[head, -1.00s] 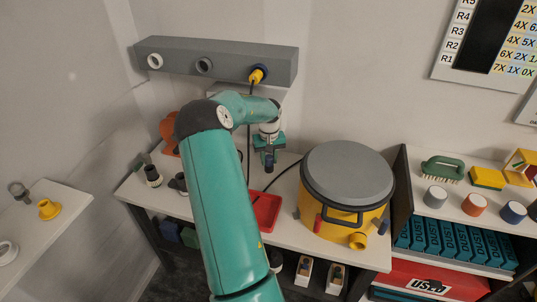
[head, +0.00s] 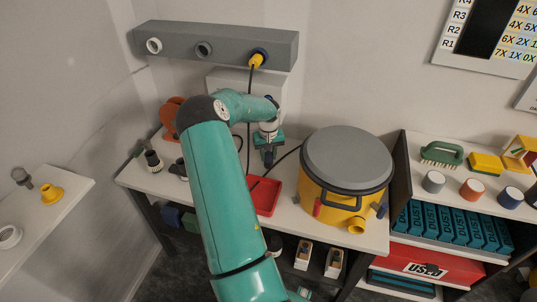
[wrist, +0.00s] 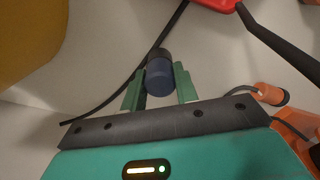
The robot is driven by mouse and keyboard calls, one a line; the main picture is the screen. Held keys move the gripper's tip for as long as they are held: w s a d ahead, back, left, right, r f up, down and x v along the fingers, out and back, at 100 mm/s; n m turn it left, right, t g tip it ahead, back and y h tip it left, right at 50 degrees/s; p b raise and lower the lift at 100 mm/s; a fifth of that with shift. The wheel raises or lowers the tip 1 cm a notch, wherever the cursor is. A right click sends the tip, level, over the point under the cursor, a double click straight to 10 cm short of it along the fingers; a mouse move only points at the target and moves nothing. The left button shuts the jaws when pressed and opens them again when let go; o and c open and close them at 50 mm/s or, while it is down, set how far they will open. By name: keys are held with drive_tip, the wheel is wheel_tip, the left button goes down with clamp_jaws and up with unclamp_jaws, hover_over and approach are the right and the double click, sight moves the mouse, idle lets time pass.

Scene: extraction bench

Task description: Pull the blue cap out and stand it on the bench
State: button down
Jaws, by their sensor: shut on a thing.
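The blue cap (wrist: 160,75) is a dark blue cylinder with a darker end. In the wrist view it sits between the two green fingers of my gripper (wrist: 160,88), which are shut on it.
A red tray (head: 266,197) lies in front of my gripper. A yellow drum (head: 320,197) with a grey lid stands to the right. A black hose (head: 249,115) runs down from a yellow plug (head: 256,61) in the grey wall bar (head: 180,42).

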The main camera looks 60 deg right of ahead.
drive_tip(key=shift+f, duration=0.25)
drive_tip(key=c, duration=1)
unclamp_jaws()
drive_tip(key=shift+r, duration=0.1)
wheel_tip(320, 180, up, 12)
